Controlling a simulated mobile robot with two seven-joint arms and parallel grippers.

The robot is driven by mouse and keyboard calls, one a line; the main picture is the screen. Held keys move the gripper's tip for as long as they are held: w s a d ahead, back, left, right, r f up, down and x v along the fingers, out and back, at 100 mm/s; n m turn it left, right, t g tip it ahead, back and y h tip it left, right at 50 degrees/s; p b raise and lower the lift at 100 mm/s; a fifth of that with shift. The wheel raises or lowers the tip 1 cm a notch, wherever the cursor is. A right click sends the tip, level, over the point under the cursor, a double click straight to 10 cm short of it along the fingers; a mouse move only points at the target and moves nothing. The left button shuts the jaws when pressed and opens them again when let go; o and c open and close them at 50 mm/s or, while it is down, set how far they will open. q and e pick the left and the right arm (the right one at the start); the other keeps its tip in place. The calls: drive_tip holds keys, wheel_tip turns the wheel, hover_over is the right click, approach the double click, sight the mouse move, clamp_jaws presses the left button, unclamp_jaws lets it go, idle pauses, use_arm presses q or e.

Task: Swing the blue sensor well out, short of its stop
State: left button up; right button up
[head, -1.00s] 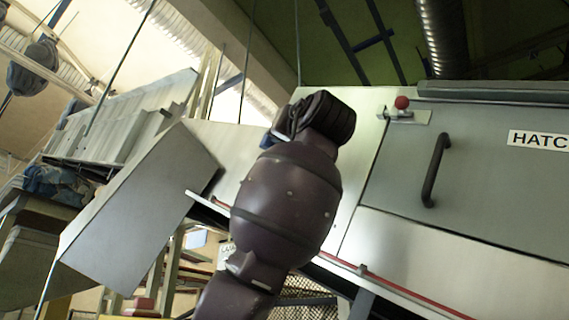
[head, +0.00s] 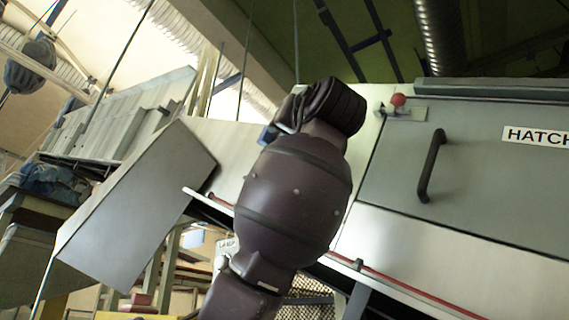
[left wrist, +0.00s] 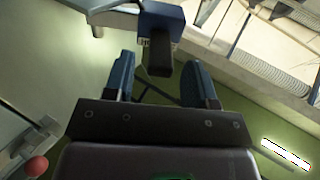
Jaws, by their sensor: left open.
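The blue sensor (left wrist: 163,22) shows at the top middle of the left wrist view, as a blue block with a dark narrower part hanging down. My left gripper (left wrist: 159,61) is open, with one blue finger on each side of that dark part. Gaps show beside the dark part, and I cannot tell whether either finger touches it. In the head view my left arm covers most of this spot. A small blue patch (head: 268,135) shows left of my wrist; I cannot tell if it is sensor or finger. My right gripper is not in view.
A grey hatch door (head: 480,170) with a black handle (head: 432,165) and a red knob (head: 398,99) is at the right. A slanted metal panel (head: 135,205) stands at the left. A red line (head: 400,285) runs along the lower edge of the casing.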

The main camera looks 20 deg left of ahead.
use_arm(q)
drive_tip(key=b+v, duration=0.1)
drive_tip(key=v, duration=0.6)
drive_tip(key=shift+s+d, duration=0.15)
drive_tip(key=shift+d, duration=0.05)
drive_tip(key=shift+f, duration=0.15)
